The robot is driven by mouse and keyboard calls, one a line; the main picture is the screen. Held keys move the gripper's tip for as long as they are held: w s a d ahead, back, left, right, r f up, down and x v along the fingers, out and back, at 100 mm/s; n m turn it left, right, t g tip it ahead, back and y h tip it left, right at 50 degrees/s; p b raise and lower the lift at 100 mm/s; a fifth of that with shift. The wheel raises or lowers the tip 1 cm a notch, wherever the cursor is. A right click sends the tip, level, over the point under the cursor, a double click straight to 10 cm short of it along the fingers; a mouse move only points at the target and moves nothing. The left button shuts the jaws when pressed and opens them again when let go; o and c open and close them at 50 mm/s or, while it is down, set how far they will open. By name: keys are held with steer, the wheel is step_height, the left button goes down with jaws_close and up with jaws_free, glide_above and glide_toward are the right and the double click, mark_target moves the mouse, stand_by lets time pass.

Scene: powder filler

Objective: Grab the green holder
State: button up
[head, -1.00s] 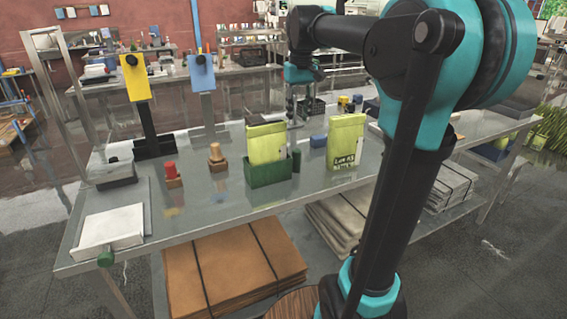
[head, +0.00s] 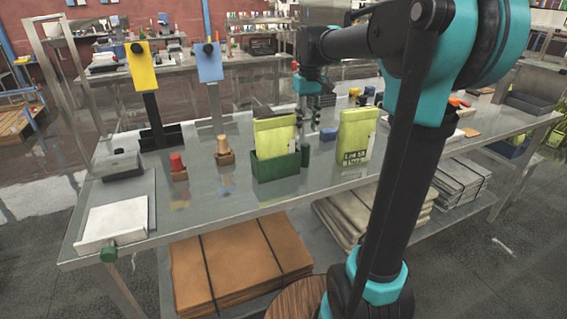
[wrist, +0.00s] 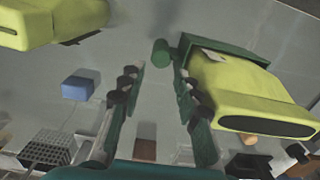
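The dark green holder (head: 275,170) is a box on the grey table with a yellow-green pouch (head: 274,137) upright in it. A short dark green cylinder (head: 305,156) stands at its right side; I cannot tell if it is attached. My gripper (head: 311,118) is above the table behind and right of the pouch, its fingertips small in the head view. In the wrist view my gripper (wrist: 157,76) is open and empty. The cylinder (wrist: 161,52) shows just beyond the gap between its fingers, and the holder (wrist: 226,47) with its pouch lies to the right.
A second yellow-green pouch (head: 357,134) stands to the right of the holder. A small blue block (head: 328,134) lies between them, farther back. Stoppers with red (head: 177,163) and tan (head: 223,147) tops stand left. The table front before the holder is clear.

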mark_target(306, 144)
steer(key=shift+a+f, duration=0.1)
steer(key=shift+f, duration=2.75)
steer(key=shift+c, duration=0.4)
jaws_close()
